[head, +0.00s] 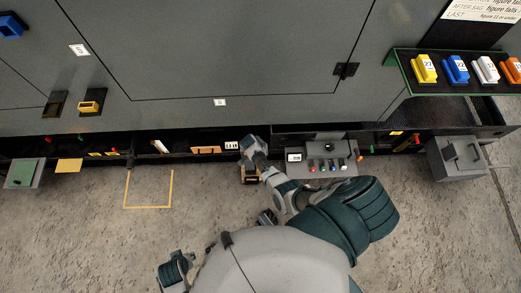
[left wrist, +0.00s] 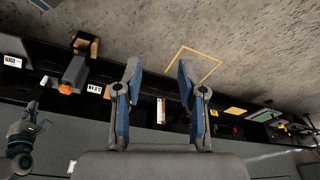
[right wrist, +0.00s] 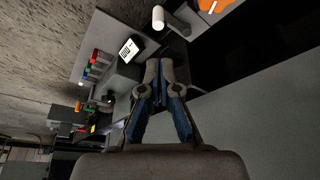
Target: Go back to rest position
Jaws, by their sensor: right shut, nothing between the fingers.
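My right gripper (head: 247,143) reaches to the dark shelf under the grey cabinet, left of the button panel. In the right wrist view its fingers (right wrist: 160,68) are together and empty. My left gripper (left wrist: 158,68) shows in the left wrist view with its fingers apart and nothing between them. I cannot clearly make out the left gripper in the head view. My right arm also shows at the left edge of the left wrist view (left wrist: 24,132).
The grey cabinet (head: 215,50) spans the back, with a button panel (head: 326,165) below. A grey box (head: 456,158) stands right, a green-topped box (head: 24,173) left. A rack (head: 398,68) holds coloured numbered pieces. A yellow outline (head: 149,207) marks clear floor. A brown box (head: 250,174) sits beneath my right arm.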

